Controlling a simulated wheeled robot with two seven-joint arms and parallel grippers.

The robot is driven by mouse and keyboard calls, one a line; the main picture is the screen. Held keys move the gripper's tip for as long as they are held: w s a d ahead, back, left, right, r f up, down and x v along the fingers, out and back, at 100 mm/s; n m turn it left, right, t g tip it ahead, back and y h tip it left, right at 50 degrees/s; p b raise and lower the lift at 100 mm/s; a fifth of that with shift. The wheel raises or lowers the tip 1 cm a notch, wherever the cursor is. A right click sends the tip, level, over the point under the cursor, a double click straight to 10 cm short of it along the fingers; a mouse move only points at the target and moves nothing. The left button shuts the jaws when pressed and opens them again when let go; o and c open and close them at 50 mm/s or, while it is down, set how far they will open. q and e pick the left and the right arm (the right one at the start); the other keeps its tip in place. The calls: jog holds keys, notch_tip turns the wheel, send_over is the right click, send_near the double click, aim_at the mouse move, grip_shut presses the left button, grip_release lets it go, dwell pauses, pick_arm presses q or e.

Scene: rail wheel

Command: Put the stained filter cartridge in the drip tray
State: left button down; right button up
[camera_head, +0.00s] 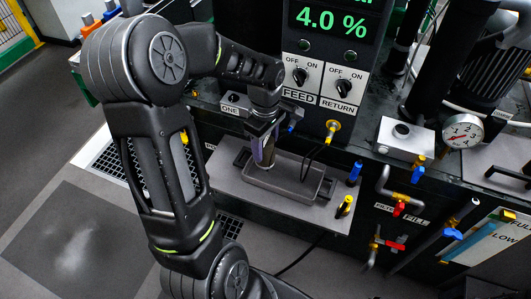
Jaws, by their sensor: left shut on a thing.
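My left arm reaches in from the left and bends down over a grey shelf. My left gripper (264,136) points down and is shut on a filter cartridge (265,155), a small upright greyish-tan cylinder partly hidden by the fingers. The cartridge is over the left part of the drip tray (289,198), a shallow dark grey tray with a raised rim. I cannot tell whether the cartridge's lower end touches the tray floor. My right gripper is not in view.
The shelf (235,188) is bare in front of the tray. Blue-topped and yellow-topped fittings (344,207) stand at its right. Behind is a dark panel with FEED and RETURN switches (344,88), a yellow fitting (332,126) with dark hoses, and a gauge (463,132) at right.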

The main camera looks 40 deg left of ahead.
aim_at(266, 154)
pick_arm(q)
jog(key=shift+f, duration=1.75)
jog(key=shift+f, duration=0.2)
jog(key=c, duration=0.6)
grip_release()
jog(key=shift+r, duration=0.1)
notch_tip(266, 154, up, 12)
jog(key=shift+r+p, duration=0.1)
jog(key=shift+p, duration=0.2)
